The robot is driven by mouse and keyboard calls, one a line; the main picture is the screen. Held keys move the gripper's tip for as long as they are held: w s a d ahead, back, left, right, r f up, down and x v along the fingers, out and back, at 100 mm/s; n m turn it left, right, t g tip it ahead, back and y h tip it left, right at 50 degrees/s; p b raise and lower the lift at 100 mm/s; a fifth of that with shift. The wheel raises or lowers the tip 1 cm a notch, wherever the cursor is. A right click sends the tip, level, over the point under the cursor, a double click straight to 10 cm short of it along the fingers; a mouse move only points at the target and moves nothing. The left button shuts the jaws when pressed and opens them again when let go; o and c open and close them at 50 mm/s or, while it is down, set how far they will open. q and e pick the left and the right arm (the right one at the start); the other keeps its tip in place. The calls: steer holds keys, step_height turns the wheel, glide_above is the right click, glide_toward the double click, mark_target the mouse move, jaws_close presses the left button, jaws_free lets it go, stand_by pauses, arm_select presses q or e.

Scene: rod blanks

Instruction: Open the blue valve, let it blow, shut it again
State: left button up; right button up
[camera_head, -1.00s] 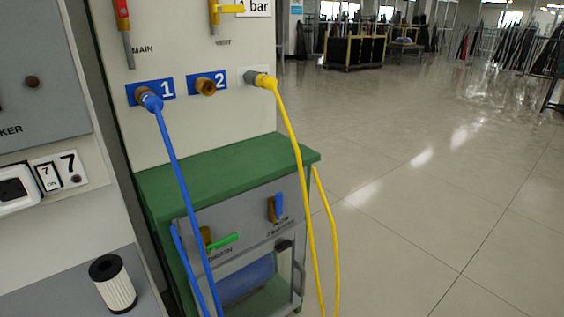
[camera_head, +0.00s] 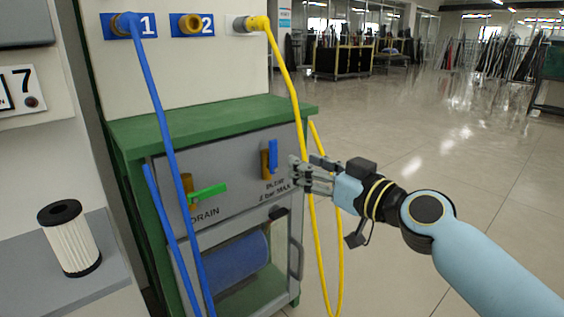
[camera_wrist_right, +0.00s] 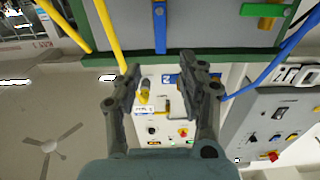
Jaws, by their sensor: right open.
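The blue valve handle (camera_head: 273,157) stands upright on its brass body (camera_head: 265,163), on the grey panel under the green top, above a label ending "2 bar MAX". In the right wrist view the blue handle (camera_wrist_right: 160,28) shows at the top, beyond and between the fingertips. My right gripper (camera_head: 303,169) is open, just right of the handle in the head view, apart from it and with nothing between its fingers; it also shows in the wrist view (camera_wrist_right: 160,66). My left gripper is out of view.
The yellow hose (camera_head: 287,75) hangs down close by my right gripper, which overlaps it in view. A green drain lever (camera_head: 208,194) and a blue hose (camera_head: 160,105) are left of the valve. A blue tank (camera_head: 235,265) sits below. Open floor lies right.

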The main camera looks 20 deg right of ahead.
mark_target(275, 149)
steer(key=x, duration=0.9)
steer(key=shift+w+a, duration=0.15)
steer(key=shift+w, duration=0.1)
jaws_close()
